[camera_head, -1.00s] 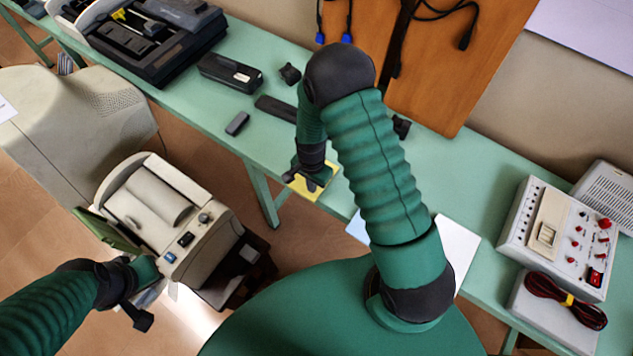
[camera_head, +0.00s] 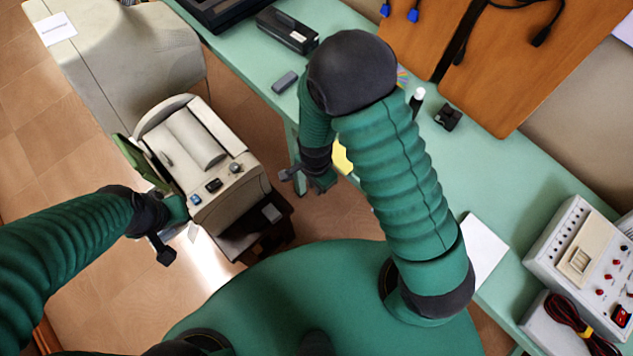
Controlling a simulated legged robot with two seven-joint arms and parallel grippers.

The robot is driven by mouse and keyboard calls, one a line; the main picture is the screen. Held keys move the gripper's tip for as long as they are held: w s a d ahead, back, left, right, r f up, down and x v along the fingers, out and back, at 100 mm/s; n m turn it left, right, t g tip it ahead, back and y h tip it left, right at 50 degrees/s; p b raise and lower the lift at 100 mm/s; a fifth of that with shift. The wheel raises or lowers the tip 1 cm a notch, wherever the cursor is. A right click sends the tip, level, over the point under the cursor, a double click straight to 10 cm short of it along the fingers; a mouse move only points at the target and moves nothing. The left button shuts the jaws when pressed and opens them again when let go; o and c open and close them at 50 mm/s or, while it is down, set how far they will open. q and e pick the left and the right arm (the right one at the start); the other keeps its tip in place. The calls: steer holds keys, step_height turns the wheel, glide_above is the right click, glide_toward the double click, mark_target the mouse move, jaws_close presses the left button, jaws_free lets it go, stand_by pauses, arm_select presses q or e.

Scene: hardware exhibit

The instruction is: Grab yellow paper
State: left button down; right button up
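The yellow paper (camera_head: 342,157) shows as a small patch by the front edge of the green table, partly hidden behind my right arm. My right gripper (camera_head: 304,184) is just left of the paper, beyond the table edge and over the floor. Its dark fingers look spread, and I see nothing between them. My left gripper (camera_head: 178,244) is at the left, in front of the beige machine and away from the paper. It looks open and empty.
The green table (camera_head: 530,190) runs diagonally, with a black device (camera_head: 287,30), a small grey box (camera_head: 285,82) and a white sheet (camera_head: 482,250) on it. A control box (camera_head: 580,262) stands at right. A beige machine (camera_head: 215,165) stands at left.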

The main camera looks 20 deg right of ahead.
steer(key=o, duration=1.3)
